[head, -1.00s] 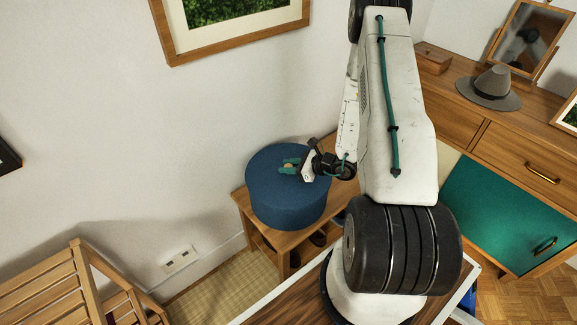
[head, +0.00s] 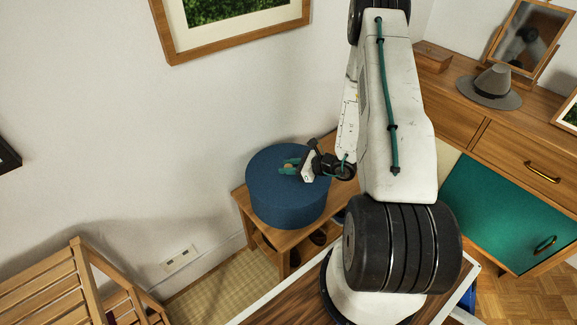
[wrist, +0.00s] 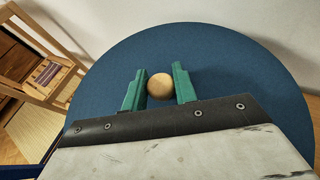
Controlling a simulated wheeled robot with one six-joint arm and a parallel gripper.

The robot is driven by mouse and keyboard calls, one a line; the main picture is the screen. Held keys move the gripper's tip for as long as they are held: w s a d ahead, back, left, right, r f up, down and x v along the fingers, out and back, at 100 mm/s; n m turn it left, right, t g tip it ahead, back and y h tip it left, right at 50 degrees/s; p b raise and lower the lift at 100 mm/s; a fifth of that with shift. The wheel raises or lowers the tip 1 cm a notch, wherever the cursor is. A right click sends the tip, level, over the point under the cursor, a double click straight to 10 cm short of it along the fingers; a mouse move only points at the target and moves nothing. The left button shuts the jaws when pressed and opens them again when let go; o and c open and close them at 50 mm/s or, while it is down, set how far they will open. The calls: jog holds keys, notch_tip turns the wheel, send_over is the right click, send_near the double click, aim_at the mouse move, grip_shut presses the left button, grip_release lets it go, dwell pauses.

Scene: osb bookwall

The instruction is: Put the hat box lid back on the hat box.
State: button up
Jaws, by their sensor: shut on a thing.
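The round blue hat box (head: 285,208) stands on a low wooden stand against the wall. Its blue lid (head: 265,162) is on top, looks level and lines up with the box; the seam between them is too fine to make out. My gripper (head: 289,166) is over the middle of the lid. In the wrist view the green fingers (wrist: 160,88) are on either side of the lid's round wooden knob (wrist: 161,86), shut on it. The lid (wrist: 235,65) fills most of that view and hides the box below.
The wooden stand (head: 299,240) has dark items on its lower shelf. A slatted wooden chair (head: 45,285) is at the lower left. A wooden dresser (head: 450,112) with a grey hat (head: 490,87) is at the right. A framed picture (head: 235,25) hangs above the box.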

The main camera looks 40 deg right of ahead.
jog(key=o, duration=1.1)
jog(key=v, duration=0.8)
jog(key=shift+a, duration=0.1)
